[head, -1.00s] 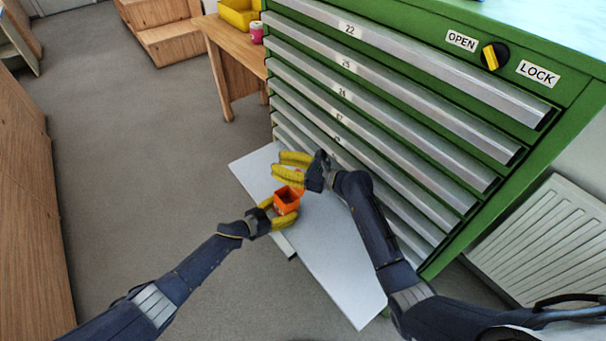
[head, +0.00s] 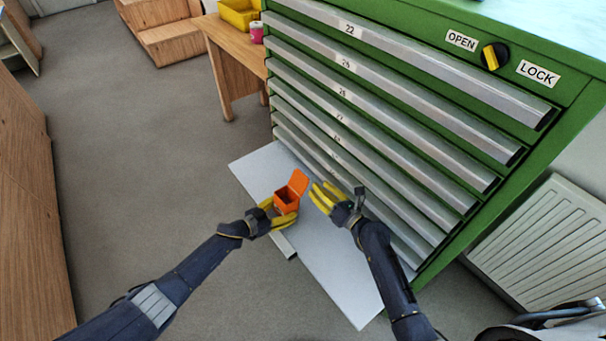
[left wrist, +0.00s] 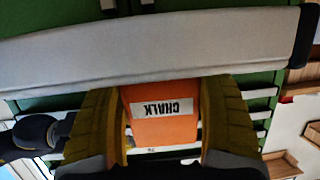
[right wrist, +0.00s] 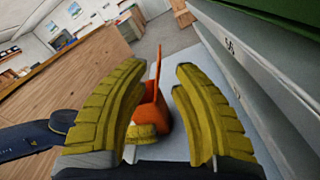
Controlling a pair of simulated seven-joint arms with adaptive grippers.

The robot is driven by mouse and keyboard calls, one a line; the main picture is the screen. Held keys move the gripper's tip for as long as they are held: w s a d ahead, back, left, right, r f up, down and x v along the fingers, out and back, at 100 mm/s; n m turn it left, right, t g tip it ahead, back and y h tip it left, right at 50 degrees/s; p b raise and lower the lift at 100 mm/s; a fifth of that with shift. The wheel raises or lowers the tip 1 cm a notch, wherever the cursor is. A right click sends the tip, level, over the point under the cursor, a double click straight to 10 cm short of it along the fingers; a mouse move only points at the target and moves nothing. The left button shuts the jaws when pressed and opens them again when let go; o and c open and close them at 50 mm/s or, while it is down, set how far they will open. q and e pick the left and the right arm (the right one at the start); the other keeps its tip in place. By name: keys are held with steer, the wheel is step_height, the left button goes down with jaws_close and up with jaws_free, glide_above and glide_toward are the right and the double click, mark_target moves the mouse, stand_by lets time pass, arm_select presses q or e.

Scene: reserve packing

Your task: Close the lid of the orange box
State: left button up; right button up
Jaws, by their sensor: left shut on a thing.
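The small orange box (head: 286,201) is above the pale board in the head view. Its lid (head: 299,182) stands up, tilted open, at the far right side of the box. My left gripper (head: 276,208) is shut on the box. In the left wrist view the box (left wrist: 165,125) sits between the yellow fingers, with an upside-down CHALK label. My right gripper (head: 322,194) is open and empty, just right of the lid and apart from it. In the right wrist view the box (right wrist: 152,112) and its upright lid (right wrist: 157,72) show beyond the spread fingers.
A green cabinet with grey-fronted drawers (head: 350,95) stands close behind and right of my right gripper. A pale flat board (head: 335,265) lies below the grippers. A wooden desk (head: 235,65) carries a yellow bin (head: 240,14). The floor at left is clear.

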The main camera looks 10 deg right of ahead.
mark_target(303, 174)
steer(key=x, duration=0.8)
steer(key=shift+w+a, duration=0.15)
steer(key=shift+w, duration=0.05)
jaws_close()
stand_by(0.5)
